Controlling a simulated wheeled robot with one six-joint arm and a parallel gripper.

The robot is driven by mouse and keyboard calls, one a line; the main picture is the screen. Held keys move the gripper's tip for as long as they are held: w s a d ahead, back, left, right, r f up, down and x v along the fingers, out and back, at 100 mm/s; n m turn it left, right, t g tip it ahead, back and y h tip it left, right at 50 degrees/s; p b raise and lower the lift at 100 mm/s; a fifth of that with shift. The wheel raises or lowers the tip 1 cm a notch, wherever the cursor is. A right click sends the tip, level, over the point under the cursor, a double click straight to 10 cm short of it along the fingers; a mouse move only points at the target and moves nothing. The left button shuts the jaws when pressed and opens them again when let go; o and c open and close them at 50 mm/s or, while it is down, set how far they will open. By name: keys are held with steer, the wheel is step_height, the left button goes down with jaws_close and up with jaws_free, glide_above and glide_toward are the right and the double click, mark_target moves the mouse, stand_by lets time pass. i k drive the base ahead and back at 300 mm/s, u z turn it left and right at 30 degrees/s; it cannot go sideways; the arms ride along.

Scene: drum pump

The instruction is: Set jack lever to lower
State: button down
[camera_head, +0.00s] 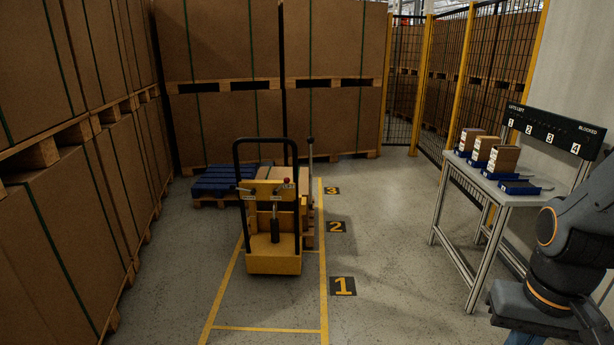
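A yellow pallet jack (273,262) with a black hoop handle (238,158) stands on the floor left of the middle, inside yellow floor lines. Its control head (263,188) carries a small lever with a red knob (287,181) and a dark knob on its left side (236,188). A thin upright rod with a dark top (310,147) stands at its right. A dark upright part (275,228) sits on its front. I cannot tell which part is the jack lever or its setting. My gripper is out of view; only part of my arm shows at the right edge.
Floor signs 1 (343,286), 2 (336,227) and 3 (331,190) run along the right line. A table (507,197) with boxes in blue trays stands at right. Stacked cartons (60,240) wall the left and back. Floor between jack and table is clear.

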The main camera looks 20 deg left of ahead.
mark_target(287, 180)
steer(key=u, duration=1.95)
steer(key=i, duration=3)
steer(key=z, duration=1.95)
